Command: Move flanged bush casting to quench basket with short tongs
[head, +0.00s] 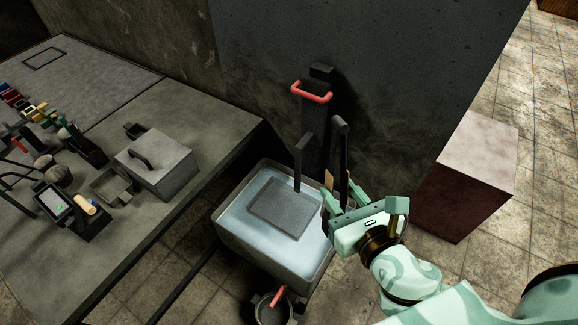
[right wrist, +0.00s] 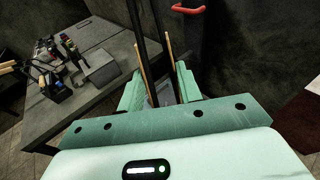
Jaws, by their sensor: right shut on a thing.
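My right gripper (head: 338,205) is at the right rim of the water-filled tank (head: 232,243). It is shut on what look like the short tongs (head: 343,150), a dark upright tool; in the right wrist view two dark bars (right wrist: 136,22) with thin wooden strips stand between the green fingers (right wrist: 160,88). The tongs' far ends are hidden. A grey square piece (head: 285,208), perhaps the quench basket, sits in the pale water, with a dark upright bar (head: 302,160) at its back edge. I cannot make out the flanged bush casting. My left gripper is not in view.
A bench at left holds a grey lidded box (head: 157,165), a small open tray (head: 112,186), a device with a screen (head: 55,203) and several small tools. A dark post with a red handle (head: 312,92) stands behind the tank. A pot (head: 272,309) is in front; a block (head: 470,180) stands right.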

